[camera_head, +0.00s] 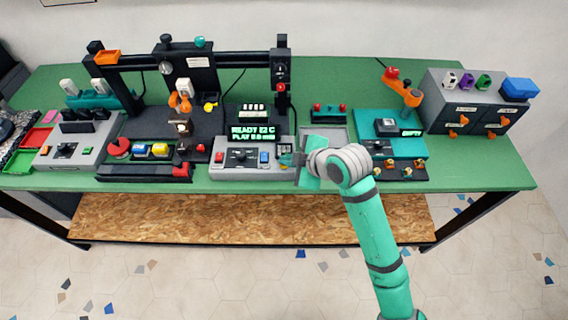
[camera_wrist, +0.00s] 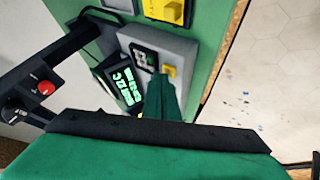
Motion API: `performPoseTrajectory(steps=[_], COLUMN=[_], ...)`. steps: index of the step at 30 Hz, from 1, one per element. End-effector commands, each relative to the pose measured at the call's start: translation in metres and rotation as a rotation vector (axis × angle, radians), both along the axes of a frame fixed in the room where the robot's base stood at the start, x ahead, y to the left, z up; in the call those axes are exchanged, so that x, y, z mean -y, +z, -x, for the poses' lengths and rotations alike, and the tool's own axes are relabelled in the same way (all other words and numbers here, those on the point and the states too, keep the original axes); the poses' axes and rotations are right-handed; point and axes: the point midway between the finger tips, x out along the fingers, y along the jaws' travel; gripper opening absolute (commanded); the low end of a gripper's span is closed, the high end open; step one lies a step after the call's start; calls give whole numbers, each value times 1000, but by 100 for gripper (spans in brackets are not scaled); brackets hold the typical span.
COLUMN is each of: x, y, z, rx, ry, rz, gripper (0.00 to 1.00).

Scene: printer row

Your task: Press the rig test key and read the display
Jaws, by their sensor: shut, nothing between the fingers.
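The rig console (camera_head: 240,172) is a light grey box at the front middle of the green bench. It has a red button (camera_head: 219,157), a dark panel with a blue knob and a blue button (camera_head: 264,157). Its display (camera_head: 252,132) is lit green and seems to read "READY 22 C" over "PLAY 0.0 mm"; the digits are small. My gripper (camera_head: 291,160) is shut and empty at the console's right end. In the wrist view its tip (camera_wrist: 164,84) is close to a small yellow key (camera_wrist: 169,70) on the grey box; I cannot tell whether they touch. No key label is readable.
The black printer gantry (camera_head: 225,60) stands behind and left of the console. A grey tray (camera_head: 338,134) and a teal station (camera_head: 400,147) marked "EMPTY" lie to the right. A grey drawer cabinet (camera_head: 465,103) stands at far right. The bench's front edge (camera_head: 480,186) is clear at right.

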Motion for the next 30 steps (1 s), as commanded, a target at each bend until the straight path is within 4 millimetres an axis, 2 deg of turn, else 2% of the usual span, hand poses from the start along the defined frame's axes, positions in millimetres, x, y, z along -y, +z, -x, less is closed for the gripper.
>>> performPoseTrajectory(steps=[20,30], x=[0,0], y=[-4,8], z=[0,0], rx=[-1,1], ry=[1,1], rz=[0,1], gripper=[0,0])
